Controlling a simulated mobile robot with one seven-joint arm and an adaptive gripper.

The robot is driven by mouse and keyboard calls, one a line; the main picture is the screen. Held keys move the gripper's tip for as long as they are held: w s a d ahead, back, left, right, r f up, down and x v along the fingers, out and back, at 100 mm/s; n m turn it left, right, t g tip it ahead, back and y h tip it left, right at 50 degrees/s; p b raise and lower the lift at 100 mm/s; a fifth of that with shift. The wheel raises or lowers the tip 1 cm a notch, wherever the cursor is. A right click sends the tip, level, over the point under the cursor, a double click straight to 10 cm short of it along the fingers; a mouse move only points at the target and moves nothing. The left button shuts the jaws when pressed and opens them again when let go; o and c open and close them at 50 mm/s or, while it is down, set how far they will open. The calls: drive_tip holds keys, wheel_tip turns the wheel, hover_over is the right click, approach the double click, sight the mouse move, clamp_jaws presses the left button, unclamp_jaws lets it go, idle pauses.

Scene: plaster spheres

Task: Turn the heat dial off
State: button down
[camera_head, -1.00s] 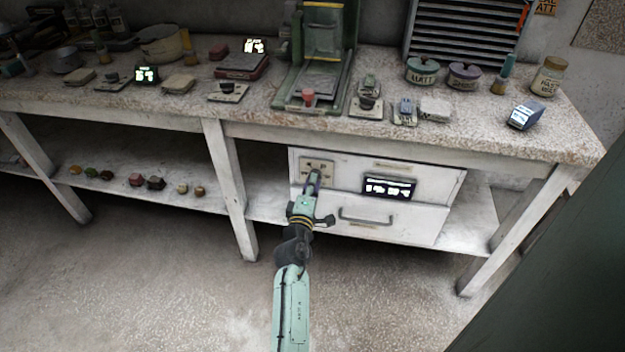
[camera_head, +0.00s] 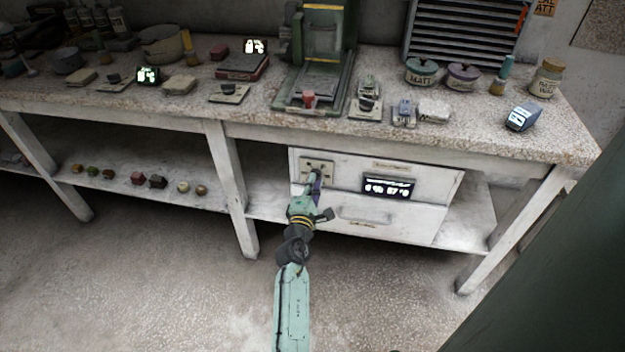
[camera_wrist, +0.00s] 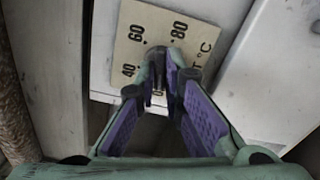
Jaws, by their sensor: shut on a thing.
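The heat dial sits on a beige scale plate (camera_head: 317,167) at the upper left of a white cabinet front under the bench. In the wrist view the plate (camera_wrist: 141,45) shows the numbers 40, 60 and 80 and a °C mark. My gripper (camera_head: 316,180) is at the plate's lower part, with its purple-padded fingers close together. In the wrist view my gripper (camera_wrist: 160,78) has its fingertips converging at the middle of the scale, shut on the dial. The fingers hide nearly all of the dial, so its pointer setting cannot be read.
A lit display (camera_head: 388,187) is right of the plate, and a drawer handle (camera_head: 364,217) is below it. The speckled bench top (camera_head: 480,128) overhangs the cabinet. A bench leg (camera_head: 229,190) stands to the left. The floor in front is clear.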

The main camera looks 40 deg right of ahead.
drive_tip(key=shift+r, duration=0.15)
drive_tip(key=c, duration=1.7)
unclamp_jaws()
drive_tip(key=v, duration=0.7)
drive_tip(key=shift+a, duration=0.2)
drive_tip(key=shift+s, duration=0.1)
